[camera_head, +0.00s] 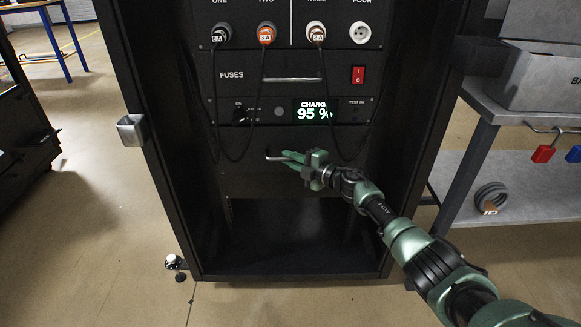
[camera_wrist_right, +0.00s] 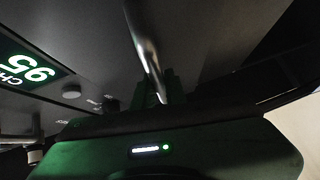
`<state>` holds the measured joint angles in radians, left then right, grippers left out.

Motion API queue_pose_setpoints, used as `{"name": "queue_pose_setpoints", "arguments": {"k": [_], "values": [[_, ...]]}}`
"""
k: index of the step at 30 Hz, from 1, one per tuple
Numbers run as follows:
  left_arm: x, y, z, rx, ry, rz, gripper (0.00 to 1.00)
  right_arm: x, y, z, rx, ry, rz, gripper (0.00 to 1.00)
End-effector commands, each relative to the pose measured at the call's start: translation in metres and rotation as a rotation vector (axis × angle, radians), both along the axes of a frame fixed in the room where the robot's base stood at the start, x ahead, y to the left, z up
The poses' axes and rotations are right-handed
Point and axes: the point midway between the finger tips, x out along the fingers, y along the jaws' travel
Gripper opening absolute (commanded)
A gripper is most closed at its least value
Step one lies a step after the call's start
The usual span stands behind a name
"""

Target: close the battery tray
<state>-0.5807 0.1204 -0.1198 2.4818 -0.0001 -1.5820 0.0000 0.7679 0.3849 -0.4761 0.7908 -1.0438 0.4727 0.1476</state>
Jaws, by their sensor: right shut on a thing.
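The dark battery tray front (camera_head: 245,182) sits low in the black rack, below the charge display reading 95 %. Its metal handle (camera_head: 272,157) shows at the left of my right gripper (camera_head: 288,157). The right gripper is shut on this handle, with its arm coming in from the lower right. In the right wrist view the shiny handle bar (camera_wrist_right: 146,45) runs down between the fingers (camera_wrist_right: 157,88). The dark picture does not show clearly how far the tray stands out. My left gripper is out of view.
Cables hang from the sockets past the fuse panel (camera_head: 232,75), left and right of the display (camera_head: 316,110). An open bay (camera_head: 290,225) lies below the tray. A small metal cup (camera_head: 131,130) is on the rack's left edge. A grey bench (camera_head: 510,108) stands at right.

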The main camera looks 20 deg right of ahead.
Motion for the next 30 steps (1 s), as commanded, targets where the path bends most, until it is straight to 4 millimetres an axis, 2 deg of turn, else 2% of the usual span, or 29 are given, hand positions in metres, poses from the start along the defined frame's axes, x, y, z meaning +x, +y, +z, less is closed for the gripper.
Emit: {"name": "queue_pose_setpoints", "arguments": {"k": [8, 9, 11, 12, 22, 29, 30], "values": [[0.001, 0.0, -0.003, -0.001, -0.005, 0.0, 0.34, 0.004, -0.002, -0.001, -0.001, 0.002, -0.001, 0.0], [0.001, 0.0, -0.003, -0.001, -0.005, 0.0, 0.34, 0.004, -0.002, -0.001, -0.002, 0.003, -0.001, 0.15], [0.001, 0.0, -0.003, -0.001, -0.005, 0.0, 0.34, 0.004, -0.002, -0.001, -0.002, 0.003, -0.001, 0.32], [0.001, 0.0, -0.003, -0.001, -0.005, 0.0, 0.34, 0.004, -0.002, -0.001, -0.002, 0.003, -0.001, 0.34], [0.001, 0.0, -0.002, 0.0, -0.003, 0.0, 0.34, 0.003, -0.002, 0.0, -0.001, 0.002, 0.0, 0.34], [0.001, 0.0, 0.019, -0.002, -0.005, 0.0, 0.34, -0.026, -0.019, 0.006, -0.003, 0.004, 0.0, 0.34], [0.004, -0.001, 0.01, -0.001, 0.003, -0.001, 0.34, -0.033, -0.023, 0.007, -0.004, 0.005, -0.001, 0.34]]}}
